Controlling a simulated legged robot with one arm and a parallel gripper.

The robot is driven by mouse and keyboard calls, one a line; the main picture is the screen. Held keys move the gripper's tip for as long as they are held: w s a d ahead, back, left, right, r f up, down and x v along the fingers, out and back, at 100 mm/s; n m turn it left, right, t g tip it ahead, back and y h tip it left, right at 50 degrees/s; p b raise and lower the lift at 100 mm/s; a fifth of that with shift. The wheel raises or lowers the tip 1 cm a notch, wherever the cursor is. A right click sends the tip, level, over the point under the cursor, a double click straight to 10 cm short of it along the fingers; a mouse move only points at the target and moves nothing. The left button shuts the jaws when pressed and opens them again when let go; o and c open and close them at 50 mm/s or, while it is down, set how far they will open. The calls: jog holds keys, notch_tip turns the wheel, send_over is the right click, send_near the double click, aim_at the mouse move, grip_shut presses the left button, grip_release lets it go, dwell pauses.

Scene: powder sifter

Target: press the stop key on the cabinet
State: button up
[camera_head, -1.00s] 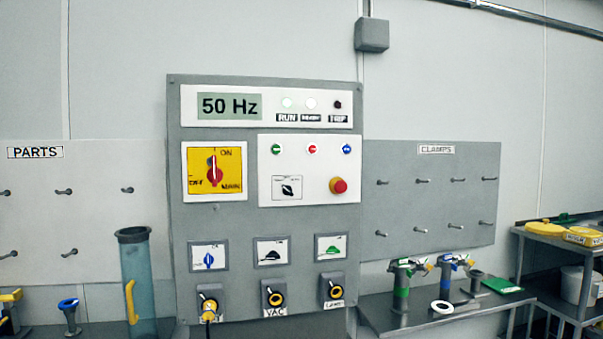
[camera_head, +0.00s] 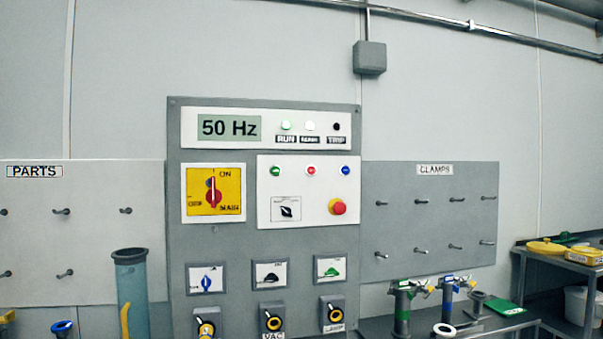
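The grey control cabinet (camera_head: 230,240) stands upright against the wall in the middle of the head view. Its display (camera_head: 229,128) reads 50 Hz, and the green RUN lamp (camera_head: 286,126) is lit. On the white key panel (camera_head: 310,185) sit a green key (camera_head: 275,171), a red key (camera_head: 310,170) and a blue key (camera_head: 345,170) in a row. The red one looks like the stop key; its marking is too small to read. My gripper is not in view.
A yellow main switch (camera_head: 214,192) with a red handle is left of the keys. Sockets and small knobs line the cabinet's lower part. A clear cylinder (camera_head: 132,290) stands at lower left; clamps stand on a bench (camera_head: 470,328) at right. The space before the keys looks clear.

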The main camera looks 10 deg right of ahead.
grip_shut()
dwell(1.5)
